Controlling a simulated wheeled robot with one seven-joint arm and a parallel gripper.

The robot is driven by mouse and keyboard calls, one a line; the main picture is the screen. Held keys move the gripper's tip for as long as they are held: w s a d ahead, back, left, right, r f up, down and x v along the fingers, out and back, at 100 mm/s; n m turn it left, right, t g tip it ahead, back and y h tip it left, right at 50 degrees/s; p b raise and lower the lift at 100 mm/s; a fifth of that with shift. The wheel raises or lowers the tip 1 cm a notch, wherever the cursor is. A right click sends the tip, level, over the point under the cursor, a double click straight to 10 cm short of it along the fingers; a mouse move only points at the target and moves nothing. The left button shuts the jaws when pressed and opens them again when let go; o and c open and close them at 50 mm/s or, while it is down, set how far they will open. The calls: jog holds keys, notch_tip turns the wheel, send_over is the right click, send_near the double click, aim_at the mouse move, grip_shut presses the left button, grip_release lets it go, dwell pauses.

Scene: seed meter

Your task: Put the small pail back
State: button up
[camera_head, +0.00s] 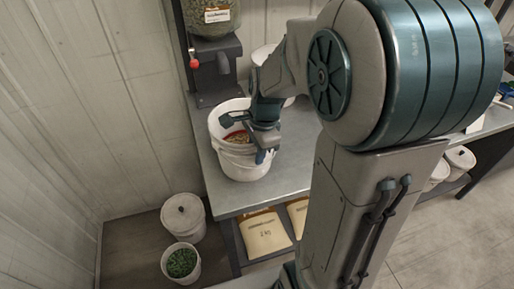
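My gripper (249,136) is over a white pail (243,164) that stands on the grey bench under the dispenser. One dark finger lies across the pail's mouth and another part hangs down over its near right side. I cannot tell whether the fingers touch the pail or close on its rim. Some reddish and yellow contents show inside. A second rim-like edge shows higher up at the back left; I cannot tell whether this is a second pail. A smaller white pail (181,263) with green contents stands on the low dark platform at the lower left.
A dispenser (214,70) with a clear hopper and red knob stands behind the pail. A lidded white bucket (184,218) is beside the green-filled pail. Paper bags (264,234) sit below the bench (293,150). More white buckets (460,159) stand at right. My arm hides much of the bench.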

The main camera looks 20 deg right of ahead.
notch_tip(320, 180, up, 12)
jog(key=s+d, duration=0.1)
jog(key=s+a+f+n+t+h, duration=0.1)
jog(key=s+f+n, duration=0.4)
jog(key=s+n, duration=0.6)
jog(key=a+n+t, duration=0.1)
jog(key=n, duration=0.4)
jog(key=shift+s, duration=0.3)
